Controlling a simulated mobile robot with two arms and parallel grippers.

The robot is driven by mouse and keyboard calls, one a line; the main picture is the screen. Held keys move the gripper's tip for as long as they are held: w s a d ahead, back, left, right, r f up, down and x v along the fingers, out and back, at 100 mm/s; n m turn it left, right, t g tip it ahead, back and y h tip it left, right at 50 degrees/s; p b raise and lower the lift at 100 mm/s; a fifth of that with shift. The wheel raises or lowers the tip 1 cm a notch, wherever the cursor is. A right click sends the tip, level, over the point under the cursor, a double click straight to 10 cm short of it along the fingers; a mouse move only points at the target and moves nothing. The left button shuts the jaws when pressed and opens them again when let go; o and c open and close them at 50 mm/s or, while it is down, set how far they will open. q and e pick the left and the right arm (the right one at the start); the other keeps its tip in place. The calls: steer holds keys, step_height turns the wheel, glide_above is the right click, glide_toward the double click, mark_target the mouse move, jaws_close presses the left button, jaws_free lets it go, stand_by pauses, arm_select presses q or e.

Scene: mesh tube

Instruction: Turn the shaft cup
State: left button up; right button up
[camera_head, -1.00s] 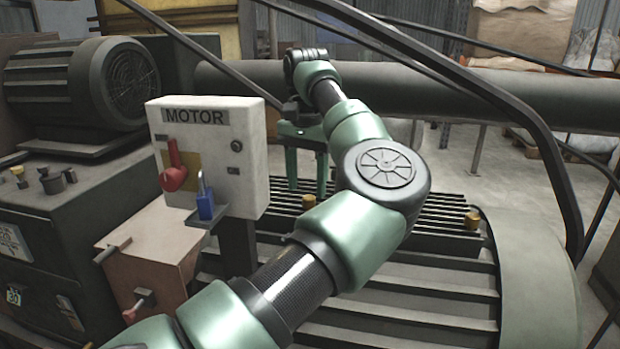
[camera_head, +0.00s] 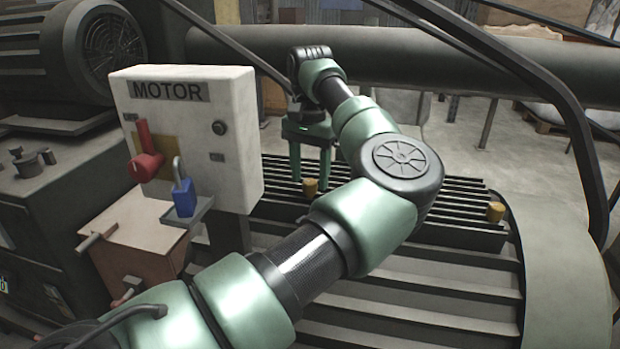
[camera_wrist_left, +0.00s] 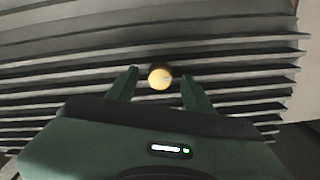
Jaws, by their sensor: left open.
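Two small brass-coloured cups stand on the dark slatted rack. One cup (camera_head: 310,187) is by my left gripper, and the other cup (camera_head: 495,212) is farther right. Which one is the shaft cup, I cannot tell. My left gripper (camera_head: 310,178) points down with its fingers apart. In the left wrist view, a round yellow cup top (camera_wrist_left: 160,77) lies between the open fingertips (camera_wrist_left: 160,72), with a gap on both sides. Whether the fingertips reach down beside the cup is unclear. My right gripper is not in view.
A white MOTOR box (camera_head: 185,135) with a red handle (camera_head: 145,158) and blue padlock (camera_head: 183,197) stands left of my arm. A large pipe (camera_head: 440,68) runs behind the rack. A dark curved rail (camera_head: 535,85) crosses at the right. A green-grey curved cover (camera_head: 565,260) is at the right.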

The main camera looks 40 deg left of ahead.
arm_select(q)
steer(key=shift+f, duration=0.35)
jaws_close()
steer(key=shift+m, duration=0.3)
